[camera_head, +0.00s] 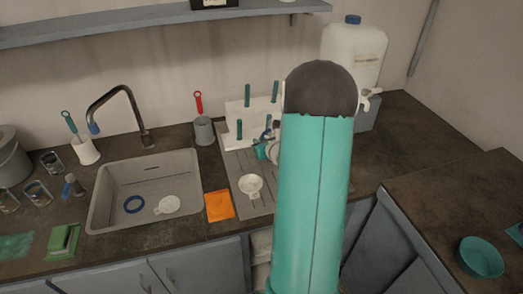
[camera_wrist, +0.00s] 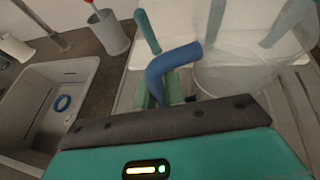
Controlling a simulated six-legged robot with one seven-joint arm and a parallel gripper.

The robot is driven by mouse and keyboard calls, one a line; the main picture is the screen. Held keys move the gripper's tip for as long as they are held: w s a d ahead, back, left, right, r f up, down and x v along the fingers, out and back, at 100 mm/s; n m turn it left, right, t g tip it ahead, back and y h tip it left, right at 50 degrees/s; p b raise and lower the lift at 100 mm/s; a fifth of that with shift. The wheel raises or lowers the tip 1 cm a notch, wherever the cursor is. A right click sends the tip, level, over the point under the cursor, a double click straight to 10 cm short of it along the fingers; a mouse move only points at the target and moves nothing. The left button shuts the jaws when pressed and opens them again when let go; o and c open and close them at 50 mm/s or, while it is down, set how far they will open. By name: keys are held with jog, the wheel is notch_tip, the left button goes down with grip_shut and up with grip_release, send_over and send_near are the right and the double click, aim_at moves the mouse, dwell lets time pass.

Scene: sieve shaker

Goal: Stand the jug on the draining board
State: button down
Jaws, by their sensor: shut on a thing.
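The jug (camera_wrist: 235,72) is a clear vessel with a bent blue handle (camera_wrist: 172,62) in the wrist view. My gripper (camera_wrist: 168,92) is shut on the handle, and its green fingers show beside it. In the head view my gripper (camera_head: 262,150) is over the back of the draining board (camera_head: 262,206), with my teal arm hiding most of the jug. The jug looks upright. I cannot tell whether its base touches the board. The draining board is grey and ribbed, right of the sink.
A white peg rack (camera_head: 236,116) with teal pegs stands close behind the jug. A white strainer (camera_head: 251,184) lies on the board's front left. An orange cloth (camera_head: 219,205) lies between the board and the sink (camera_head: 101,205). A grey pot (camera_head: 204,131) stands behind; a large white canister (camera_head: 352,55) stands back right.

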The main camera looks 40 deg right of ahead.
jog(key=shift+w+d+f, duration=0.25)
jog(key=shift+d+f, duration=0.1)
jog(key=shift+f, duration=0.15)
jog(key=shift+w+d+f, duration=0.2)
jog(key=shift+d+f, duration=0.15)
jog(key=shift+f, duration=0.15)
jog(key=shift+w+d+f, duration=0.1)
jog(key=shift+w+f, duration=0.05)
jog(key=shift+f, duration=1.55)
jog(key=shift+f, duration=0.1)
jog(key=c, duration=1.5)
grip_release()
